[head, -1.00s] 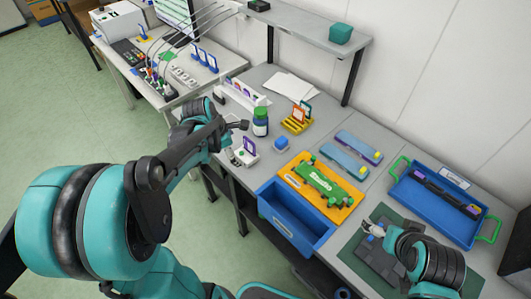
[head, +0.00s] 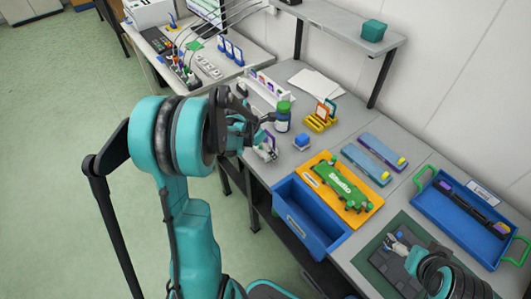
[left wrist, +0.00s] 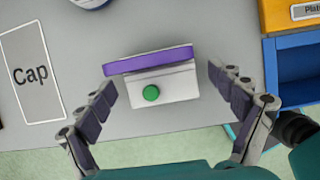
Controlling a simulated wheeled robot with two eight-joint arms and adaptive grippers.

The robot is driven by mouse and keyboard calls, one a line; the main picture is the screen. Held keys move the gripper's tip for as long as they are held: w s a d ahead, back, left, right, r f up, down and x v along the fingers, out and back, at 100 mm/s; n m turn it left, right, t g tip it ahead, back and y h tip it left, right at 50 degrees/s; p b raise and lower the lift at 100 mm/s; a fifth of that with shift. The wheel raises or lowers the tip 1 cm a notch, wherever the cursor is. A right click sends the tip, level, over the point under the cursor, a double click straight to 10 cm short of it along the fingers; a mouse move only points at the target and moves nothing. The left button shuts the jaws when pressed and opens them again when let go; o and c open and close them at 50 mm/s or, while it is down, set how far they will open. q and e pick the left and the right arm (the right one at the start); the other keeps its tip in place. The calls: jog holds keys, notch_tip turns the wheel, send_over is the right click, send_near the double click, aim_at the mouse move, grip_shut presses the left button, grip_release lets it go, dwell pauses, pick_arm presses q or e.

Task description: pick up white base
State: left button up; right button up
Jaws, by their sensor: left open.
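The white base (left wrist: 172,87) lies in the left wrist view with a purple panel (left wrist: 148,60) along its far side and a green round spot on it. In the head view the white base (head: 266,151) stands near the table's front edge, partly hidden by my left gripper (head: 264,128). In the left wrist view my left gripper (left wrist: 161,80) is open, one finger on each side of the base, with gaps showing. My right gripper (head: 397,244) is low over the dark green mat; its jaws are too small to read.
A green-capped bottle (head: 283,118) stands just behind the base. A blue-topped block (head: 301,142) is to its right. A "Cap" label (left wrist: 30,73) lies on the table.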

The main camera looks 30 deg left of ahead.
pick_arm(q)
jog(key=shift+r, duration=0.1)
jog(key=shift+c, duration=0.4)
jog(key=c, duration=1.2)
